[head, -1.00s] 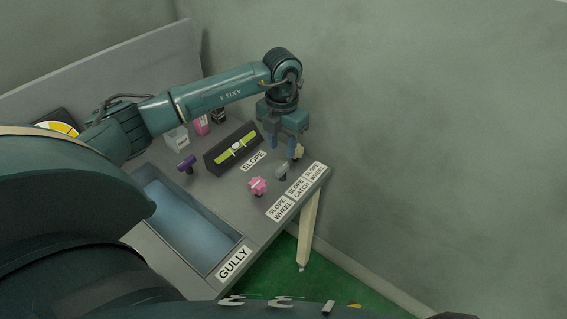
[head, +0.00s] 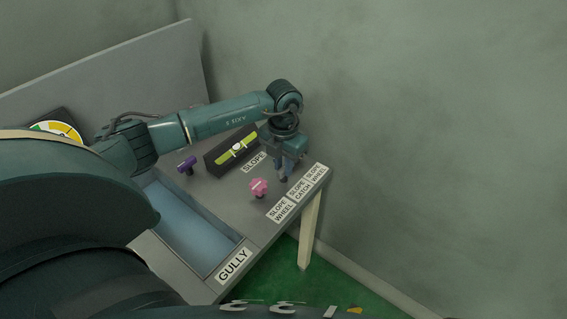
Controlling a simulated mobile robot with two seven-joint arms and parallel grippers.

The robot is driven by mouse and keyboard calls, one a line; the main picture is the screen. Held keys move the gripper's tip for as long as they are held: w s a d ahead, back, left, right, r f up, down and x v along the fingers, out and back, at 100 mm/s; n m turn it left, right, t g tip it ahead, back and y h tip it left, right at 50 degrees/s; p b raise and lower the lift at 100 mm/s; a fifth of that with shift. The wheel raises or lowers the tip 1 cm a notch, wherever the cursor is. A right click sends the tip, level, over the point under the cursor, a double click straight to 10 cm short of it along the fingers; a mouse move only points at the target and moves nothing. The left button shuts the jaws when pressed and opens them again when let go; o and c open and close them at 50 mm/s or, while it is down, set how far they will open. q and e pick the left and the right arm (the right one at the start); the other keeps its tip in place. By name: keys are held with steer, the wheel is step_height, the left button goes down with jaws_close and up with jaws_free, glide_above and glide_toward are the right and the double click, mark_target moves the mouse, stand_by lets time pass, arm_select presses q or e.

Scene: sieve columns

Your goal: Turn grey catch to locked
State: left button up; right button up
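The grey catch stood behind the pink wheel a second ago; now my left gripper (head: 287,172) covers its place and I cannot make it out clearly. The gripper points down there, with its fingertips low near the table top. Whether the fingers are apart or closed on the catch is too small and hidden to tell. My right gripper is out of view.
A pink wheel (head: 258,187) stands close in front of the gripper. The slope level (head: 233,149) with a yellow-green strip and a purple knob (head: 187,164) lie left. The sunken gully (head: 232,265) is at the front. The cream knob is hidden.

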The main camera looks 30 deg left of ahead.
arm_select(q)
jaws_close()
steer(key=shift+m, duration=0.3)
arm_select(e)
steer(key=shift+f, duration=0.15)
arm_select(q)
steer(key=m, duration=0.2)
steer(key=shift+m+b, duration=0.35)
steer(key=shift+m, duration=0.05)
steer(key=m, duration=0.4)
steer(key=shift+b, duration=0.4)
steer(key=m+b, duration=0.1)
steer(key=m, duration=0.7)
steer(key=shift+b, duration=0.3)
steer(key=shift+m, duration=1.2)
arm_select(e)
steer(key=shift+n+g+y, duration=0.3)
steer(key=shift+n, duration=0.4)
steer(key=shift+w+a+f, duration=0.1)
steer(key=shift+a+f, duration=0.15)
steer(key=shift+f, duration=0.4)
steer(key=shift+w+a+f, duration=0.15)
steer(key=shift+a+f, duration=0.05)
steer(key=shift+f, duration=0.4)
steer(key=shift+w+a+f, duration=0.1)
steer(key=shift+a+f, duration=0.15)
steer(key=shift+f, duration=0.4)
arm_select(q)
steer(key=shift+o, duration=2.1)
jaws_free()
